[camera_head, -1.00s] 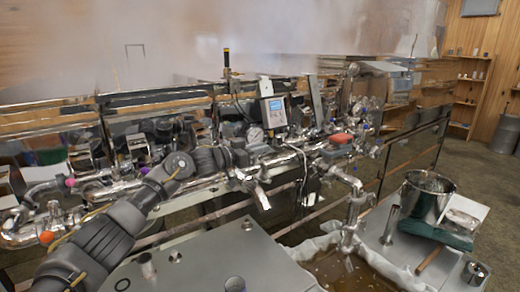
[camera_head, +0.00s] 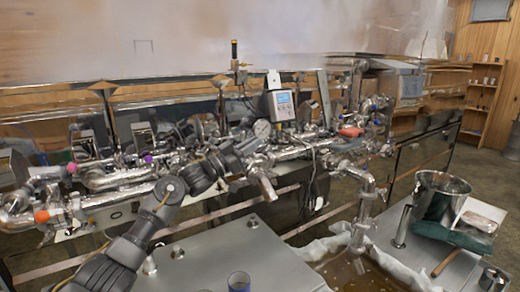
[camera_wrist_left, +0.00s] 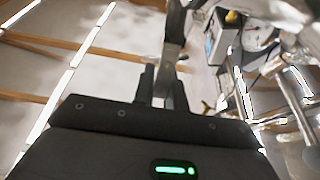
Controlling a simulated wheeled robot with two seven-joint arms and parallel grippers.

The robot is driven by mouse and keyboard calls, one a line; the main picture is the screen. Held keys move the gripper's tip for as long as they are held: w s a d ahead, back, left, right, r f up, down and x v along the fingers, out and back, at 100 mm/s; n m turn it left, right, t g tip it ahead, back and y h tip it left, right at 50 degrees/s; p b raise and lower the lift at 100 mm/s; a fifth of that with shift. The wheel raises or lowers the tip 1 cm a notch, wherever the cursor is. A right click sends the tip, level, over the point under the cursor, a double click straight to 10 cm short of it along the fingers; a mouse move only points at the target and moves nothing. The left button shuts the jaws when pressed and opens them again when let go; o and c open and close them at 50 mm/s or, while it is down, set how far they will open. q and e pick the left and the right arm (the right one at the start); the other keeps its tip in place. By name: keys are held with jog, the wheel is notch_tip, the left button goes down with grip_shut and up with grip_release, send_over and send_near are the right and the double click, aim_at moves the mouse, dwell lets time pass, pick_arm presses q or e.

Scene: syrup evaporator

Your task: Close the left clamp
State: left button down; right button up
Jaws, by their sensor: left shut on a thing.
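My left gripper (camera_head: 243,164) reaches in among the shiny steel pipes, just below the round gauge (camera_head: 262,128). In the left wrist view, its two dark fingers (camera_wrist_left: 163,88) are shut on a narrow grey metal lever (camera_wrist_left: 173,48), which looks like the left clamp's handle. The lever runs up and away from the fingertips. The clamp's body and how far it is closed cannot be made out. My right gripper is not in view.
Steel pipework (camera_head: 120,175) with valves crosses the middle. A digital display (camera_head: 282,104) stands above it. A metal pot (camera_head: 440,195) is at the right. A flat metal surface (camera_head: 215,250) lies in front, with a blue-rimmed cup (camera_head: 238,282). Steam hangs above.

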pick_arm(q)
jog(key=shift+s+a+f+t+h+b, duration=0.4)
jog(key=shift+a+f+h+b, duration=0.15)
jog(key=shift+b, duration=0.35)
jog(key=shift+r, duration=0.15)
jog(key=c, duration=1.4)
grip_release()
jog(key=shift+a, duration=0.2)
jog(key=shift+c, duration=0.2)
jog(key=shift+d, duration=0.1)
jog(key=shift+s, duration=0.15)
jog(key=s+a+p, duration=0.4)
jog(key=s+a, duration=0.3)
jog(key=a, duration=0.3)
jog(key=shift+s+a+f+p, duration=0.25)
jog(key=shift+a+p, duration=0.05)
jog(key=shift+p, duration=0.05)
